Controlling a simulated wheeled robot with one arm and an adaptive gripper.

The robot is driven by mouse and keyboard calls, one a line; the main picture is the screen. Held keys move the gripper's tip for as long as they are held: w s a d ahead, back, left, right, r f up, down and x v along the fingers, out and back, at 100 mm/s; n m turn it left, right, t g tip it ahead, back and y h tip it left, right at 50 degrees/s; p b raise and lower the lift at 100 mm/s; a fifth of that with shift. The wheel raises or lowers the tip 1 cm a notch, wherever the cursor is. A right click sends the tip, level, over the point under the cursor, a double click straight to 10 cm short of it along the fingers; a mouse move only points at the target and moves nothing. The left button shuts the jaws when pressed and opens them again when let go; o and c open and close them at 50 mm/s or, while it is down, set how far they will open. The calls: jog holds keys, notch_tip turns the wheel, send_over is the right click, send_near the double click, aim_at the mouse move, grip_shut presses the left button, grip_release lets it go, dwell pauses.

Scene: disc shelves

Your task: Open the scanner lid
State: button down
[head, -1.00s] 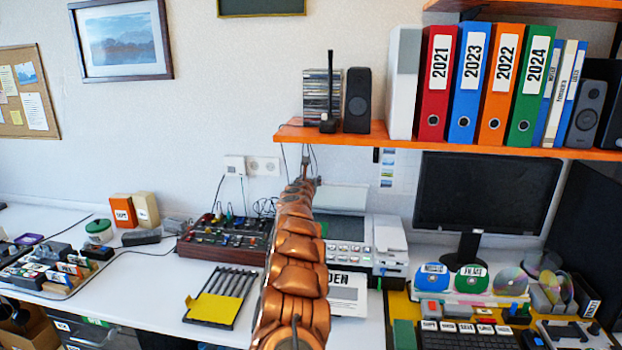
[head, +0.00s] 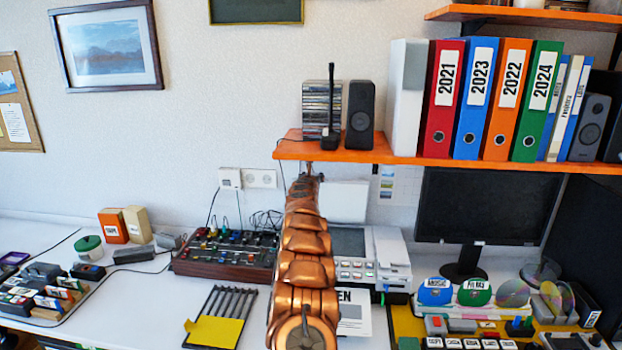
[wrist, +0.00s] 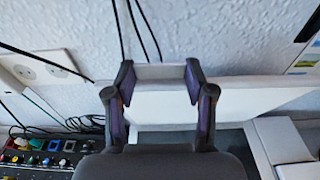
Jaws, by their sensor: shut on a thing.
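The scanner (head: 352,268) stands on the desk against the wall, with its dark glass bed and front buttons showing. Its white lid (head: 343,201) stands raised, steeply upright near the wall. In the wrist view the lid (wrist: 230,102) is a pale panel, and its upper edge runs between my fingers. My gripper (wrist: 157,82) is shut on the lid's edge. In the head view my arm covers the left part of the scanner and lid, and the grip itself is hard to make out.
An orange shelf (head: 400,153) with binders and a speaker hangs just above my gripper. A mixer-like box (head: 225,252) with knobs stands left of the scanner, and a white device (head: 391,262) stands right. Cables hang along the wall near my gripper.

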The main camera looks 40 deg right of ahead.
jog(key=shift+r, duration=0.3)
jog(key=c, duration=0.6)
grip_release()
jog(key=shift+o, duration=1)
jog(key=shift+f, duration=0.1)
